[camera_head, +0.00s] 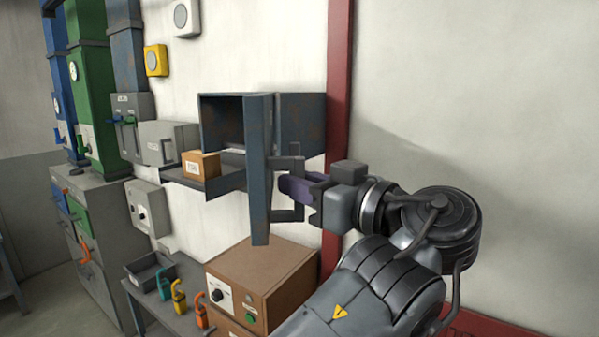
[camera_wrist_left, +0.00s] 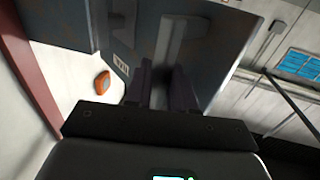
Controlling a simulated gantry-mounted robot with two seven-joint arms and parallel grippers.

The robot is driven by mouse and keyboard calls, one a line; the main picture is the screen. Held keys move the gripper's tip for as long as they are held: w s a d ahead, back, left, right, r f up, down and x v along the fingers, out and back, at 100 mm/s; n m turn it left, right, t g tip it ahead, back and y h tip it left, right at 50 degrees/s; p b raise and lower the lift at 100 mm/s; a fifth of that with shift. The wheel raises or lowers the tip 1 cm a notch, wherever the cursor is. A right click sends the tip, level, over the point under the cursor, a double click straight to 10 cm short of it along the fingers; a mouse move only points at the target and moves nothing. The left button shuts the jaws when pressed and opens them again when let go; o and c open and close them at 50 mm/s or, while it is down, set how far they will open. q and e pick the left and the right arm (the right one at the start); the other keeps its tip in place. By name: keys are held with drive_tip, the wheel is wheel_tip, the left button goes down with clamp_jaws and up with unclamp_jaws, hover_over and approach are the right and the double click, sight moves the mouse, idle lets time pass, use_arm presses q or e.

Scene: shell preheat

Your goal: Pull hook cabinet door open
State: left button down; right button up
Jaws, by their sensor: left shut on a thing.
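The hook cabinet (camera_head: 315,118) is a dark blue-grey box on the wall. Its door (camera_head: 258,165) stands swung out from the front, seen nearly edge-on, and the dark inside shows to its left. A bracket-shaped handle (camera_head: 299,168) sits on the door's right-hand face. My left gripper (camera_head: 292,188) has its purple-dark fingers shut on this handle. In the left wrist view the two fingers (camera_wrist_left: 165,88) are around the handle (camera_wrist_left: 181,28) in front of the door face (camera_wrist_left: 115,35); the exact contact is hidden. My right gripper is in neither view.
A shelf (camera_head: 220,185) with a small cardboard box (camera_head: 201,165) is left of the door. Below are a brown control box (camera_head: 262,270) and a bench with a tray (camera_head: 135,271) and coloured hooked items (camera_head: 180,297). A red post (camera_head: 338,80) stands behind the gripper.

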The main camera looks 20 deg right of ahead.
use_arm(q)
drive_tip(key=shift+w+a+f, duration=0.25)
drive_tip(key=shift+w+a, duration=0.1)
drive_tip(key=shift+w, duration=0.1)
drive_tip(key=c, duration=1.3)
unclamp_jaws()
drive_tip(key=shift+o, duration=1.1)
drive_tip(key=shift+r, duration=0.1)
drive_tip(key=shift+d, duration=0.1)
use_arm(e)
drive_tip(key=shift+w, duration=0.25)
use_arm(q)
drive_tip(key=shift+s+d+r, duration=0.1)
drive_tip(key=shift+s, duration=0.05)
drive_tip(key=shift+s, duration=0.15)
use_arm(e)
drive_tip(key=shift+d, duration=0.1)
